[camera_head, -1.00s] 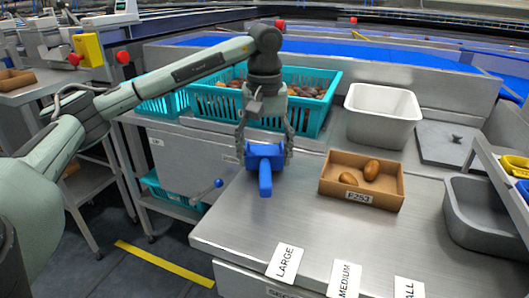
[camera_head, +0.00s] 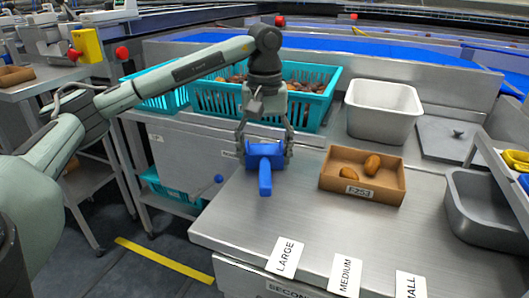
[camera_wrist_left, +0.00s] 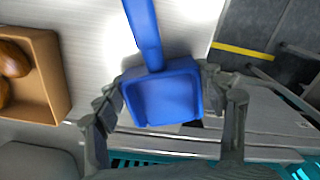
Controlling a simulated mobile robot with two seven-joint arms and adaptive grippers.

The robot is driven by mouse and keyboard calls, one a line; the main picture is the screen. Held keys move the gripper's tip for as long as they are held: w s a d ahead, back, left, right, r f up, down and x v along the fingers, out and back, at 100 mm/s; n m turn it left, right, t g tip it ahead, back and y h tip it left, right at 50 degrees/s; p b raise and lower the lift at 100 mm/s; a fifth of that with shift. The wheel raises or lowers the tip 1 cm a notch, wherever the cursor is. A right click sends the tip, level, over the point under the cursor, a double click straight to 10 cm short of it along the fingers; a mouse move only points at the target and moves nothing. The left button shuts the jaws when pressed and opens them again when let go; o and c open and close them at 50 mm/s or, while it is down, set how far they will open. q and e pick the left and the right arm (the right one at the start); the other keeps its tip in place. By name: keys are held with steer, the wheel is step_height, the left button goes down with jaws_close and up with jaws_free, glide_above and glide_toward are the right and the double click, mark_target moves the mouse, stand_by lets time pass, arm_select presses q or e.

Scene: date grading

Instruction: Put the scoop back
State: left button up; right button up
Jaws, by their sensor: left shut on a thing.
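The blue scoop (camera_head: 265,160) is at the left part of the steel worktop in the head view, its handle pointing toward the front. My left gripper (camera_head: 264,150) comes down over it from behind and is shut on the scoop's body. In the left wrist view the scoop (camera_wrist_left: 165,97) sits between the two fingers of my left gripper (camera_wrist_left: 160,103), with its handle pointing to the top of the picture. I cannot tell whether the scoop touches the worktop. My right gripper is not in view.
A cardboard box (camera_head: 335,183) with two dates stands right of the scoop. Behind are a teal crate (camera_head: 315,112) full of dates and a white tub (camera_head: 382,130). A grey bin (camera_head: 478,222) is at right. LARGE (camera_head: 285,256) and MEDIUM (camera_head: 345,275) labels lie along the front edge.

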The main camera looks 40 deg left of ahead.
arm_select(q)
steer(key=shift+f, duration=0.2)
steer(key=o, duration=1.3)
steer(key=shift+o, duration=0.2)
